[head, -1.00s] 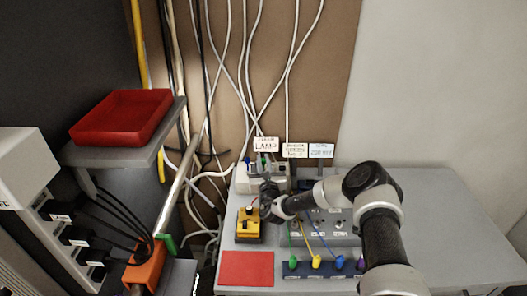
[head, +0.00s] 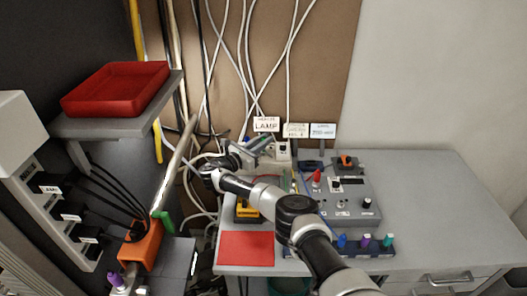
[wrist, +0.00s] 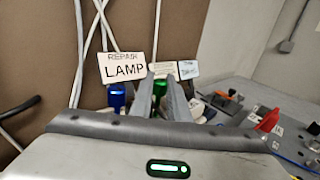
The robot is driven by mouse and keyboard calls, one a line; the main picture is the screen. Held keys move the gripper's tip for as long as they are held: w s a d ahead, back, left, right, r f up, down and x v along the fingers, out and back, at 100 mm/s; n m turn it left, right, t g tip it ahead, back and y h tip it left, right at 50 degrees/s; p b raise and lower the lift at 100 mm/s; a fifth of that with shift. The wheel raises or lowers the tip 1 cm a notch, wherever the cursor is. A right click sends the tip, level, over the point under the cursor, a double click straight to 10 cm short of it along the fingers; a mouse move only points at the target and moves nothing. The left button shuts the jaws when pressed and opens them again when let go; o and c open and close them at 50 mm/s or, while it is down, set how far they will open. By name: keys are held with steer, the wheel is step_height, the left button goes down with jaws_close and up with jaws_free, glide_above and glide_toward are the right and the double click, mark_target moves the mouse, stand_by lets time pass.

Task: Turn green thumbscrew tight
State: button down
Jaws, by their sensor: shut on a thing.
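The green thumbscrew (wrist: 160,88) shows between the two fingers of my gripper (wrist: 161,97) in the wrist view. The fingers are shut on it, and they hide its lower part. A blue thumbscrew (wrist: 117,97) stands just left of the fingers, apart from them. In the head view my gripper (head: 256,146) reaches from the left over the lamp unit at the back of the bench, below the LAMP sign (head: 266,124). The thumbscrew is too small there to tell its turn.
The grey control box (head: 350,195) with a red knob (head: 316,175) stands to the right. A yellow-and-black box (head: 247,212) and a red mat (head: 246,249) lie in front. White cables hang behind. The right part of the bench (head: 435,205) is clear.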

steer(key=shift+m+g+h+b, duration=0.5)
steer(key=shift+h+b, duration=0.1)
steer(key=shift+b, duration=0.4)
steer(key=shift+w+r, duration=0.1)
steer(key=shift+r, duration=0.05)
steer(key=c, duration=1.7)
jaws_free()
steer(key=shift+o, duration=0.2)
